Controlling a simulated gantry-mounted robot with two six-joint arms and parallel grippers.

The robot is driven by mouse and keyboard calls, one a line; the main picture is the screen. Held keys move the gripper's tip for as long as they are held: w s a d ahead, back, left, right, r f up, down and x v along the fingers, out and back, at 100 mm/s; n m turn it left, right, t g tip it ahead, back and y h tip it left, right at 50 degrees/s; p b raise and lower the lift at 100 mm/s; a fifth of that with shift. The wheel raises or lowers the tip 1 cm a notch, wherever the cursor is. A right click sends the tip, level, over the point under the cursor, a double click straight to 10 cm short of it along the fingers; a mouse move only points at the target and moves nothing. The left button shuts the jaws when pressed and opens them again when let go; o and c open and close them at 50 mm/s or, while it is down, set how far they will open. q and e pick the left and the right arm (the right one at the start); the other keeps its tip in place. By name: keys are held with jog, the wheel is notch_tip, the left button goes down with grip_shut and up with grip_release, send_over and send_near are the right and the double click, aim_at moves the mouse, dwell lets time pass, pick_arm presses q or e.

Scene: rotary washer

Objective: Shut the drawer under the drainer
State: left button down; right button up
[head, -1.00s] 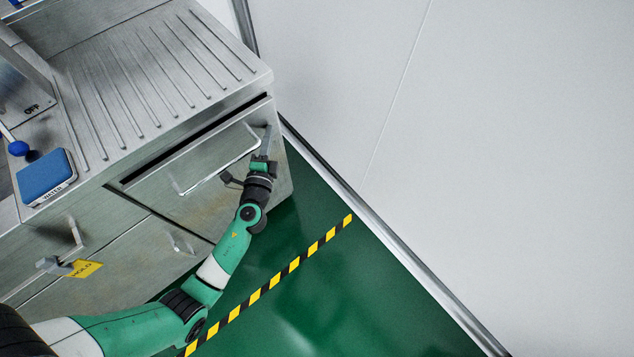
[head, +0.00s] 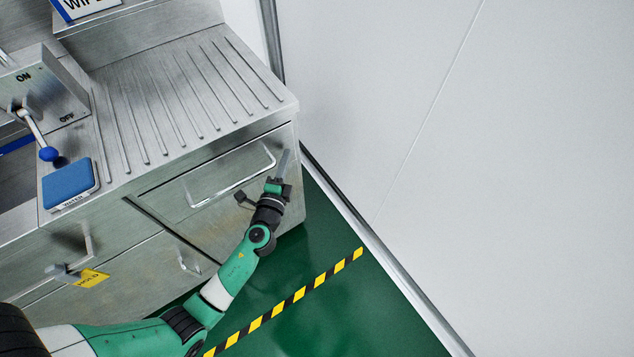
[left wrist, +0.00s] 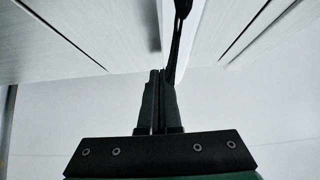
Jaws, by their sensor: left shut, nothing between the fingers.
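The drainer (head: 185,95) is the ribbed steel top at the upper middle of the head view. Below it is the drawer (head: 225,200), a grey steel front with a long bar handle (head: 235,182). No dark opening shows along its top edge, only a thin seam; I cannot tell whether it is fully flush. My left gripper (head: 283,163) is shut and empty at the right end of the drawer front, beside the handle. Its closed fingers also show in the left wrist view (left wrist: 159,98), close to pale steel panels. My right gripper is not in view.
A lower front with a handle (head: 188,263) and a yellow HOLD tag (head: 90,277) are at lower left. A white wall (head: 450,130) stands right; green floor (head: 320,310) is clear.

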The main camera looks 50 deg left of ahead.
pick_arm(q)
jog(key=w+d+p+v, duration=0.1)
jog(key=v, duration=1.1)
jog(key=shift+d, duration=0.4)
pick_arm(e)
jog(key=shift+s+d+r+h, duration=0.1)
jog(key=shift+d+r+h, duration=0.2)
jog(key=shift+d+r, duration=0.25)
pick_arm(q)
jog(key=shift+f, duration=0.1)
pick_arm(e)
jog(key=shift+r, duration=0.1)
